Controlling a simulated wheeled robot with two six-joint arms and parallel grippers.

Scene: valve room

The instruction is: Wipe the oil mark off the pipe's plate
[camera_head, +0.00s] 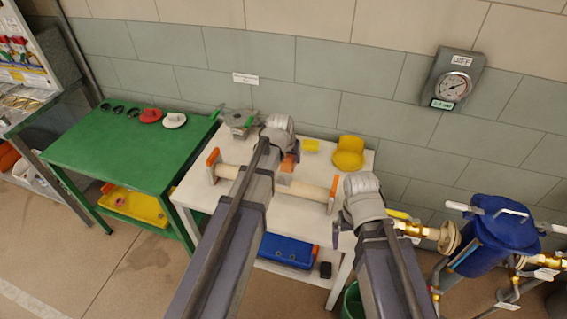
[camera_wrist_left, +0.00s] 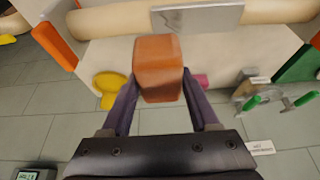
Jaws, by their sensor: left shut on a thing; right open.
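The pale pipe (camera_head: 308,189) lies across the white table between two orange-edged supports. Its grey metal plate (camera_wrist_left: 197,18) shows at the top of the left wrist view; I cannot make out a clear oil mark on it. My left gripper (camera_wrist_left: 158,88) is shut on an orange-brown block (camera_wrist_left: 158,62), which appears just in front of the pipe and plate; whether it touches the plate I cannot tell. In the head view my left arm hides part of the pipe. My right gripper (camera_head: 342,230) is open and empty near the table's right side, its fingers mostly hidden.
The white table (camera_head: 235,215) also bears a yellow round container (camera_head: 348,152) and a grey device (camera_head: 241,120) at the back. A green table (camera_head: 130,150) stands left. A blue vessel with brass pipework (camera_head: 490,235) stands right. A gauge (camera_head: 453,86) hangs on the wall.

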